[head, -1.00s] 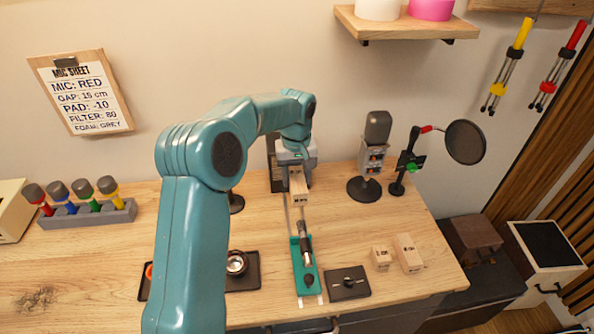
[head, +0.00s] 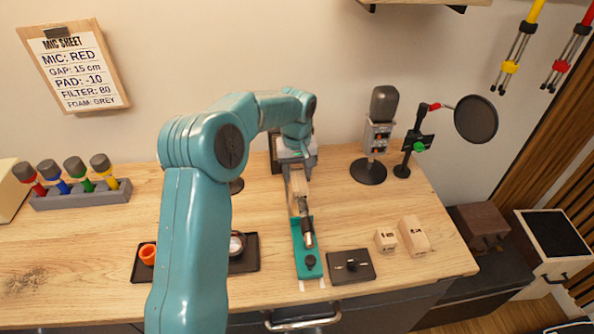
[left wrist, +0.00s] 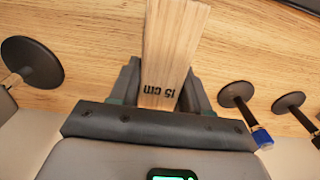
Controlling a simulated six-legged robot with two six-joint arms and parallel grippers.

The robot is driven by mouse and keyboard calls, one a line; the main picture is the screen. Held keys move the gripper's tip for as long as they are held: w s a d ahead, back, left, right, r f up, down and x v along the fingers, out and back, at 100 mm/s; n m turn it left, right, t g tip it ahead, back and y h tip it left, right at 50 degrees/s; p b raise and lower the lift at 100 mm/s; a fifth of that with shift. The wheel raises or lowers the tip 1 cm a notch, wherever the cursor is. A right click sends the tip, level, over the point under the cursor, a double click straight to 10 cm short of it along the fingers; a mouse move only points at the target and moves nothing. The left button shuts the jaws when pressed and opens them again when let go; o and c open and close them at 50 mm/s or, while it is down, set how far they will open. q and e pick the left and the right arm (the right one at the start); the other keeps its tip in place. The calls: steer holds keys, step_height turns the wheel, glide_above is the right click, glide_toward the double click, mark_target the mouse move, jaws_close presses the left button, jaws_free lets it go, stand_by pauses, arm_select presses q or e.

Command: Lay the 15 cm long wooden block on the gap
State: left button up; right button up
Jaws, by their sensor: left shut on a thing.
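My left gripper (head: 294,160) is shut on the wooden block (head: 298,187), which points toward the table's front edge. In the left wrist view the block (left wrist: 172,45) sits between the fingers and reads "15 cm". My right gripper is not in view.
Two shorter wooden blocks (head: 386,240) (head: 414,236) stand right of the teal base. A black control box (head: 351,265) is close beside it. A microphone stand (head: 368,172) and a pop filter (head: 476,119) stand at the back right. A dark tray (head: 250,255) lies left.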

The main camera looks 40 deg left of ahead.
arm_select(q)
steer(key=shift+f+b, duration=2.5)
steer(key=shift+f, duration=1.25)
steer(key=o, duration=1.2)
steer(key=shift+o, duration=0.2)
step_height(320, 180, up, 16)
steer(key=shift+r+p, duration=0.2)
steer(key=shift+p, duration=0.15)
